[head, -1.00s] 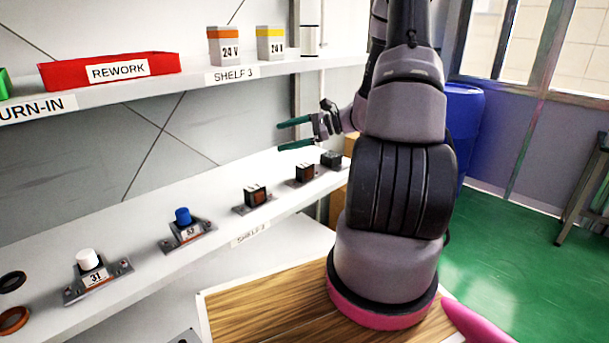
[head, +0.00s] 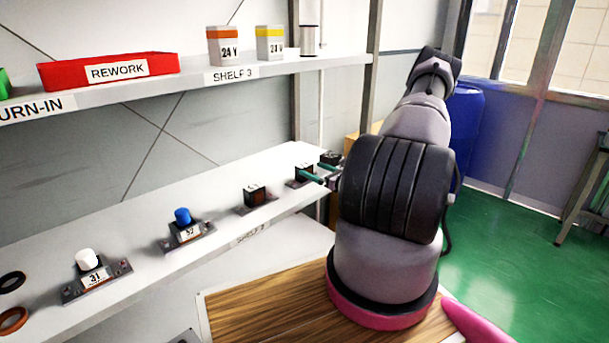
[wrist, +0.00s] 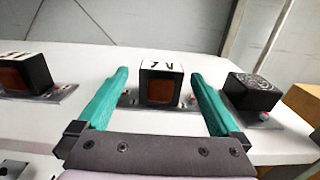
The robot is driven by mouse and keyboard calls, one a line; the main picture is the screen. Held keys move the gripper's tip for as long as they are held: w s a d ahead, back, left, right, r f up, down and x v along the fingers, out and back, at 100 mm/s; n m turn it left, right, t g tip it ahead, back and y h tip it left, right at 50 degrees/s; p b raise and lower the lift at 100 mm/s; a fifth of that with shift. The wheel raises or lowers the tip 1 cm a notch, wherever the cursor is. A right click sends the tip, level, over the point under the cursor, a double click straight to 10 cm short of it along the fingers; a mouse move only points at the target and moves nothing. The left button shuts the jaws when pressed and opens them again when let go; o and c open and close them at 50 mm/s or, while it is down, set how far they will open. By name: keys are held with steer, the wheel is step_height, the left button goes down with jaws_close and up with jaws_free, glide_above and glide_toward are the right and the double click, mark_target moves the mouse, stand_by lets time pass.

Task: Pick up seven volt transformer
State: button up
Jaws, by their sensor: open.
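The transformer (wrist: 160,86), a small dark block with a white top and a reddish-brown front face, stands on a grey metal base plate in the wrist view. Its top mark appears to read 7 V, seen at a slant. My gripper (wrist: 160,76) is open, with one teal finger on each side of the block. A gap shows on both sides, so I see no grip. In the head view the transformer (head: 303,170) is partly covered by my fingers, on the lower shelf's right part.
A black block (wrist: 253,92) with a patterned top stands just right of my right finger, and another dark block (wrist: 25,75) stands to the left. Further left on the lower shelf (head: 130,215) are blue-capped and white-capped parts. The upper shelf (head: 190,82) runs above.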

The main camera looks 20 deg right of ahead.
mark_target(299, 163)
steer(key=x, duration=0.5)
steer(key=shift+w+f, duration=0.35)
steer(key=shift+w, duration=0.05)
steer(key=shift+c, duration=0.3)
jaws_close()
